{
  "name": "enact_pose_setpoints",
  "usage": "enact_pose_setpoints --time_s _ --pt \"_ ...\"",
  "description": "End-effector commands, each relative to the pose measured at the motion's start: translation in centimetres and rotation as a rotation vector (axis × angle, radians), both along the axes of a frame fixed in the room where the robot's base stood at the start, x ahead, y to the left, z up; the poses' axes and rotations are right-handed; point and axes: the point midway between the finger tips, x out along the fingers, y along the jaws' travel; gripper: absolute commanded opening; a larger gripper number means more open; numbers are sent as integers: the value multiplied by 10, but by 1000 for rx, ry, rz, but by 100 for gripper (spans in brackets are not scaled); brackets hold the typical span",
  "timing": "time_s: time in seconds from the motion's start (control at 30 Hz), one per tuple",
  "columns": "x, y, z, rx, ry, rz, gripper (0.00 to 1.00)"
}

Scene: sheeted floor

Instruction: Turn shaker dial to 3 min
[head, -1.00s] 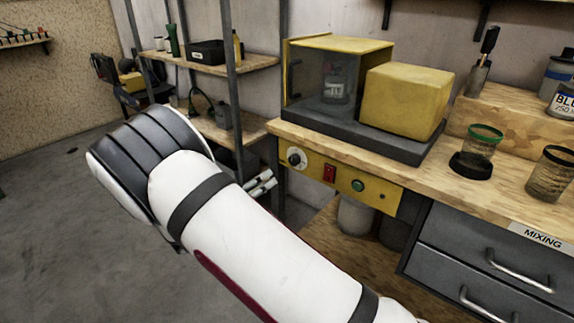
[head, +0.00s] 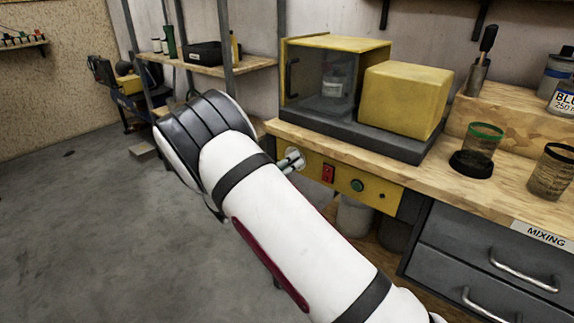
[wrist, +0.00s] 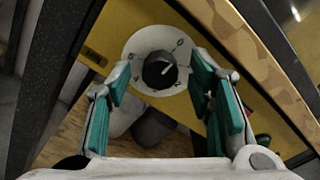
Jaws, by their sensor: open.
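The shaker dial is a black knob (wrist: 159,71) on a pale round scale plate (wrist: 140,43), set in the yellow control panel (wrist: 205,30). Its white pointer line points up and to the right in the wrist view. The scale marks are too small to read. My gripper (wrist: 158,88) is open, with its green-padded fingers on either side of the knob and a gap to it on both sides. In the head view, the gripper tip (head: 291,160) is in front of the panel's left end and hides most of the dial. The shaker (head: 338,78) stands on the bench above, with a container behind its clear door.
A red switch (head: 328,173) and a green button (head: 357,186) sit right of the dial. The wooden bench edge (head: 400,175) overhangs just above the panel. A dark metal post (wrist: 50,75) stands close on the left in the wrist view. Open floor (head: 90,230) lies to the left.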

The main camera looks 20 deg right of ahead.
Motion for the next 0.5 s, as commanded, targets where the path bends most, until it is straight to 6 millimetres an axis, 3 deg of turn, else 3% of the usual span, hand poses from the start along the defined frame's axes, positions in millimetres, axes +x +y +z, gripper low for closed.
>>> enact_pose_setpoints --time_s 0.1,0.3,0.5 --pt "0 0 0 0 0 0 48" --pt "0 0 0 0 0 0 2" --pt "0 0 0 2 -3 0 0"
